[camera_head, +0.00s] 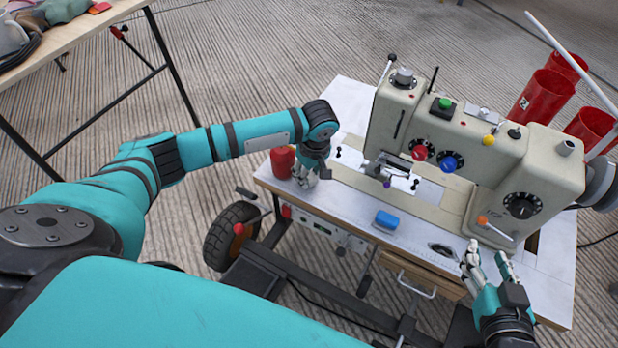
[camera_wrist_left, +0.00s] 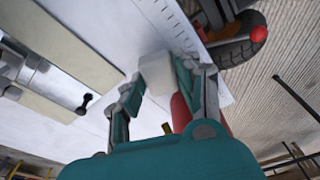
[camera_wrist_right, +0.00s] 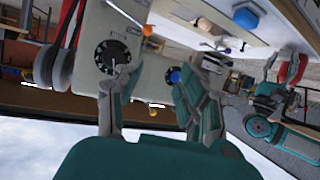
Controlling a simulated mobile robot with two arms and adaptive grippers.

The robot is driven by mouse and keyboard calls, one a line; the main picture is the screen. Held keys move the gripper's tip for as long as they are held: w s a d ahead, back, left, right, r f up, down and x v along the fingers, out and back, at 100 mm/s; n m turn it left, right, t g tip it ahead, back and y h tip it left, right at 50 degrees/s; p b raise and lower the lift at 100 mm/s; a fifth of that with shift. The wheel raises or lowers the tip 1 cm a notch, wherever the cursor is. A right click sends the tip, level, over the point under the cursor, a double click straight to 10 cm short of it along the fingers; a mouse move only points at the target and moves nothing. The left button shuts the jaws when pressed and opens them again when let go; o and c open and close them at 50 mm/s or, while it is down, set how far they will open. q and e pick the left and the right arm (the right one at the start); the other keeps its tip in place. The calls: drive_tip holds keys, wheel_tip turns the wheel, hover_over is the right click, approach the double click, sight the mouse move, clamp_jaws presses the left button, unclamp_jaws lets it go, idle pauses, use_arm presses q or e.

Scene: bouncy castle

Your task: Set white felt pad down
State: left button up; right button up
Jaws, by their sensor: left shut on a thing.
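The white felt pad (camera_wrist_left: 157,68) shows in the left wrist view as a pale block between my left fingertips. My left gripper (camera_head: 306,180) is shut on it, low over the left front corner of the white sewing table (camera_head: 340,212). In the left wrist view the left gripper (camera_wrist_left: 160,85) has the pad close to the table; I cannot tell if they touch. The pad is hardly distinguishable from the fingers in the head view. My right gripper (camera_head: 487,262) is open and empty near the table's front right edge; its spread fingers also show in the right wrist view (camera_wrist_right: 150,85).
A red container (camera_head: 283,162) stands right beside my left gripper. A cream sewing machine (camera_head: 470,140) fills the table's back. A blue block (camera_head: 386,221), a small black item (camera_head: 442,250) and an orange-handled tool (camera_head: 485,220) lie along the front.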

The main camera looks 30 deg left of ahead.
use_arm(q)
drive_tip(key=shift+f, duration=0.55)
use_arm(e)
drive_tip(key=shift+w+a+r+t+y, duration=0.2)
drive_tip(key=shift+w+r+t, duration=0.15)
drive_tip(key=shift+r, duration=0.3)
drive_tip(key=shift+w+a+r+t+y, duration=0.15)
drive_tip(key=shift+w+r+t, duration=0.15)
drive_tip(key=shift+r, duration=0.3)
drive_tip(key=shift+s+f, duration=0.1)
use_arm(q)
drive_tip(key=shift+f, duration=0.1)
drive_tip(key=o, duration=1)
drive_tip(key=shift+c, duration=0.2)
use_arm(e)
drive_tip(key=shift+s+d+f, duration=0.1)
drive_tip(key=shift+f, duration=0.05)
